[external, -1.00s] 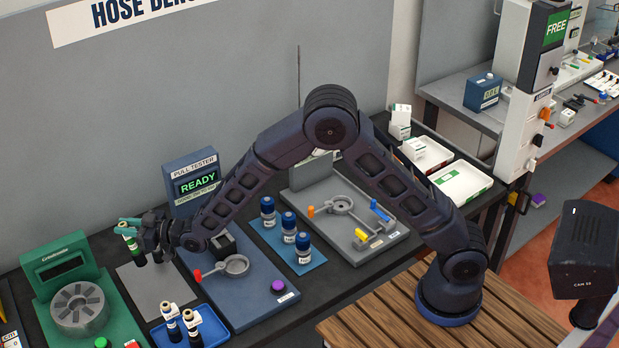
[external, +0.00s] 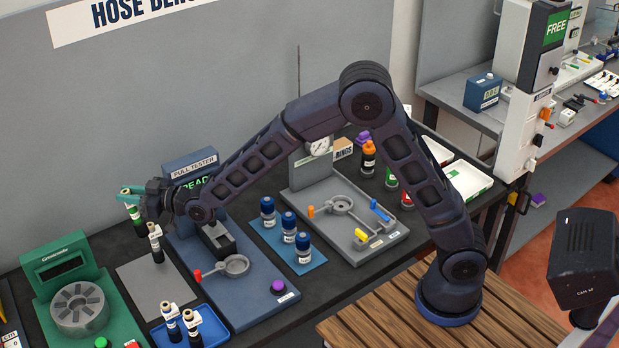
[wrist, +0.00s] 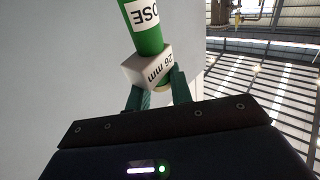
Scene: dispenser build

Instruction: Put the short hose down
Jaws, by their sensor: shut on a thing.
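My gripper (external: 131,192) has teal fingers and is shut on a hose (external: 133,212). Another dark hose with a pale top (external: 155,242) stands upright on the grey mat. Whether the held hose is the short one cannot be told.
A blue tray (external: 205,338) with two dark hoses is in front of the mat. The green machine (external: 70,265) stands left, the pull tester (external: 190,168) and its grey fixture right. Blue-capped bottles (external: 288,225) stand farther right. The mat's front half is clear.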

